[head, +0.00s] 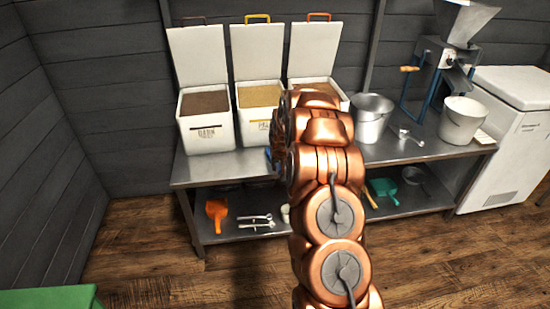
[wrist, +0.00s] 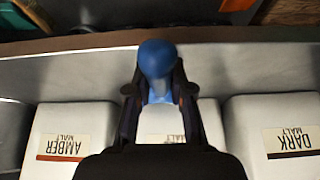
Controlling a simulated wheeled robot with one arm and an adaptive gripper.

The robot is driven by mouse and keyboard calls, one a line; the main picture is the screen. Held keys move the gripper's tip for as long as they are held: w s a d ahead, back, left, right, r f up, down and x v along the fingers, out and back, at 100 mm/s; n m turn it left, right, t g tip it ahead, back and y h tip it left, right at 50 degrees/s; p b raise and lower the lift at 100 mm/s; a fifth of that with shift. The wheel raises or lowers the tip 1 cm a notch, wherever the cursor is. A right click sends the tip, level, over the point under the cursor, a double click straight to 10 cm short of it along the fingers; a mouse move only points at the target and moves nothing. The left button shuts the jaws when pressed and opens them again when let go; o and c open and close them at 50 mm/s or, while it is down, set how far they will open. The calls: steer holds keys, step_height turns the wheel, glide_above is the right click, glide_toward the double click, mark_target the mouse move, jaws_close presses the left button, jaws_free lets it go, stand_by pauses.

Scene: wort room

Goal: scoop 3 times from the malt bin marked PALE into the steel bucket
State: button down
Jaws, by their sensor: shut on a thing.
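The malt bin marked PALE (head: 252,126) is the middle of three white bins, with its lid open and pale grain inside. In the wrist view my gripper covers most of the middle bin. The steel bucket (head: 370,125) stands on the bench right of the bins, and its inside is hard to see. My gripper (wrist: 160,95) is shut on a blue, round-ended thing (wrist: 157,58), perhaps a scoop handle. A bit of blue shows beside my arm in the head view, in front of the bins. The rest of the held thing is hidden.
The dark malt bin (head: 207,138) is left of PALE. The amber malt bin (wrist: 62,140) is on its other side, partly behind my arm. A small metal ladle (head: 408,137), a white bucket (head: 462,125) and a mill (head: 455,60) stand right. The lower shelf holds tools.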

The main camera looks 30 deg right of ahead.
steer(key=shift+r, duration=0.15)
steer(key=shift+r+p, duration=0.45)
steer(key=shift+r, duration=2.45)
steer(key=c, duration=1.6)
jaws_free()
jaws_close()
